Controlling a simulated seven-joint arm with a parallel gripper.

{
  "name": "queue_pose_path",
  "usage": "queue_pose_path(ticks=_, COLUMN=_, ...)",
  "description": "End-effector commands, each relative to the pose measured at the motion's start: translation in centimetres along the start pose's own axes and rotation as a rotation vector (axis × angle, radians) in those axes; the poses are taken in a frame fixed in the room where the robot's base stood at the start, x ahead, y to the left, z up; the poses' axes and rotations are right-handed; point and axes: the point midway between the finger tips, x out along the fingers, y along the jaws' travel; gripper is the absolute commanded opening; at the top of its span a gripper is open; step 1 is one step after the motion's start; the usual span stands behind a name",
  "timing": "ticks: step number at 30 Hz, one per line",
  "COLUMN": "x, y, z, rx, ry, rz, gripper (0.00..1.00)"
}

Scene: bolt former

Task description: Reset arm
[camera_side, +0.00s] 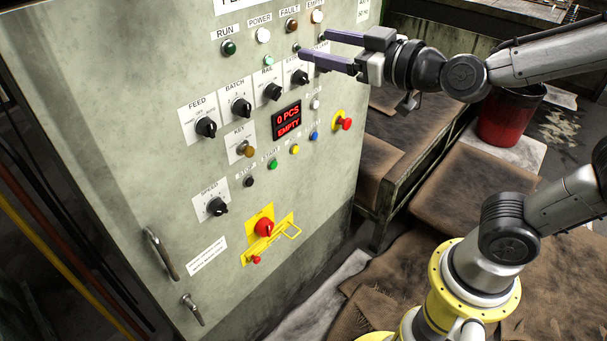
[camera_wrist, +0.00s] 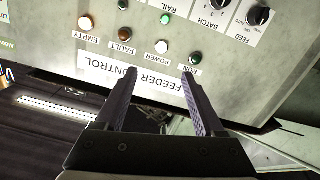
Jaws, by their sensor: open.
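My gripper (camera_side: 310,44) is open and empty, with its two long purple-grey fingers pointing at the upper part of the grey control cabinet (camera_side: 150,130). In the side view the fingertips overlap the panel's right side, just below the FAULT and EMPTY lamps. In the wrist view the panel is upside down and my gripper (camera_wrist: 159,73) has its fingers spread around the FEEDER CONTROL label and the POWER lamp (camera_wrist: 161,46). Contact with the panel cannot be told. The display (camera_side: 287,121) reads "0 PCS EMPTY" in red.
The panel carries knobs such as BATCH (camera_side: 241,109), a red emergency button (camera_side: 345,123), a yellow-backed red rotary switch (camera_side: 264,227) and a door handle (camera_side: 160,253). The EMPTY lamp (camera_side: 317,16) looks lit. A red bucket (camera_side: 507,117) stands at the right, beside brown-covered benches.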

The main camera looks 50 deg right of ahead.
Motion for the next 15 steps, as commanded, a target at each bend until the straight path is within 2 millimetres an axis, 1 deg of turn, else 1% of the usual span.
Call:
queue_pose_path(ticks=1, x=-1.0, y=0.5, z=-0.1, rx=0.017, ry=-0.023, rz=-0.025, gripper=0.71)
queue_pose_path(ticks=4, x=-2.8, y=0.5, z=0.8, rx=0.042, ry=-0.105, rz=-0.085, gripper=0.71)
queue_pose_path(ticks=8, x=-5.7, y=0.4, z=3.1, rx=0.065, ry=-0.251, rz=-0.141, gripper=0.71)
queue_pose_path(ticks=11, x=-8.2, y=0.3, z=5.5, rx=0.082, ry=-0.390, rz=-0.164, gripper=0.71)
queue_pose_path(ticks=15, x=-12.0, y=0.1, z=9.4, rx=0.103, ry=-0.616, rz=-0.177, gripper=0.71)
